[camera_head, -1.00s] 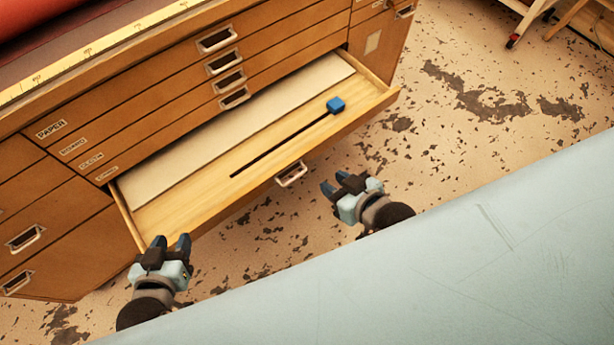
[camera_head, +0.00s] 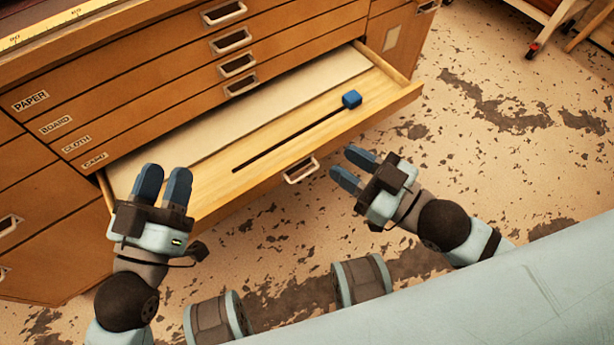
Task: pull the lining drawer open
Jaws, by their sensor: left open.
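A wide wooden drawer (camera_head: 262,172) low in the cabinet stands pulled out. Its front rim has a metal handle (camera_head: 300,170). Its own label is out of sight, so I cannot read whether it is the lining drawer. My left gripper (camera_head: 163,184) is open and empty, fingers pointing toward the cabinet, and it overlaps the drawer's left front corner in the picture; I cannot tell whether it touches. My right gripper (camera_head: 354,168) has its fingers apart and empty, to the right of the handle and clear of it.
Closed drawers above carry labels, including PAPER (camera_head: 30,100). A wheeled stand (camera_head: 545,38) is at the top right. The speckled floor (camera_head: 470,170) is free to the right.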

